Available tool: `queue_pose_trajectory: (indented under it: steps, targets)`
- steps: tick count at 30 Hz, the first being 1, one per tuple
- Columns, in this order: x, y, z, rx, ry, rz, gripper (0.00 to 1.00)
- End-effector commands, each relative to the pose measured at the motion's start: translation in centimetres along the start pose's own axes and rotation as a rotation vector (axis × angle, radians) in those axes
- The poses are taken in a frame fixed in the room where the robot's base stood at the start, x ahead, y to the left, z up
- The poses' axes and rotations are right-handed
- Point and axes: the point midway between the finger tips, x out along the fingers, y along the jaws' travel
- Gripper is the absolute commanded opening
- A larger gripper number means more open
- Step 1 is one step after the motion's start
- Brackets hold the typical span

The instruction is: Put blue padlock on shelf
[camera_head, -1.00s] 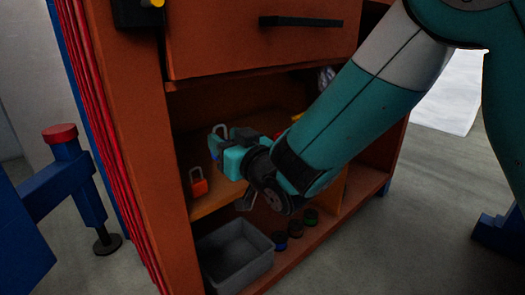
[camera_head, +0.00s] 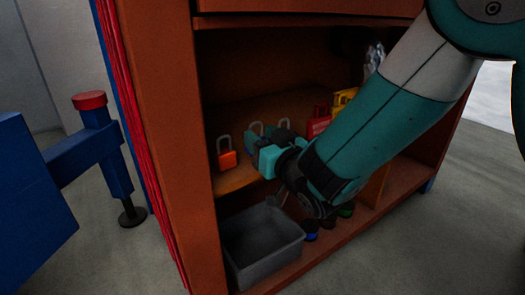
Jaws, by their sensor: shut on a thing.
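The wooden shelf (camera_head: 233,180) is a board inside an orange-brown cabinet. My gripper (camera_head: 258,146) is shut on the blue padlock (camera_head: 252,141), at the shelf's open front. The padlock's grey shackle points up; its body is partly hidden by my gripper. I cannot tell whether the padlock touches the shelf. Red padlocks (camera_head: 318,124) and yellow padlocks (camera_head: 343,98) stand farther right, partly behind my arm.
A grey open bin (camera_head: 263,240) sits on the cabinet floor below the shelf. Round dark items, one a blue-rimmed disc (camera_head: 311,231), lie right of it. The cabinet's left side post (camera_head: 180,150) stands close to the orange padlock. My arm covers the shelf's right part.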

Motion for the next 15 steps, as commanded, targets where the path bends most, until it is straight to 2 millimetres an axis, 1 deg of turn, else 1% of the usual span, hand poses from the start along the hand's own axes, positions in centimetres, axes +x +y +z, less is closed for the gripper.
queue_pose_trajectory:
  steps: [1,8,13,14,15]
  targets:
    - [-0.06,-0.04,0.95,0.0,0.002,-0.001,0.05]
    - [0.0,-0.12,0.63,0.0,0.002,-0.002,0.05]
    - [-0.05,-0.1,1.16,0.0,0.002,-0.001,0.05]
    - [-0.04,-0.1,1.01,0.0,0.001,-0.001,0.51]
    - [-0.04,-0.1,0.98,0.0,0.001,-0.001,0.6]
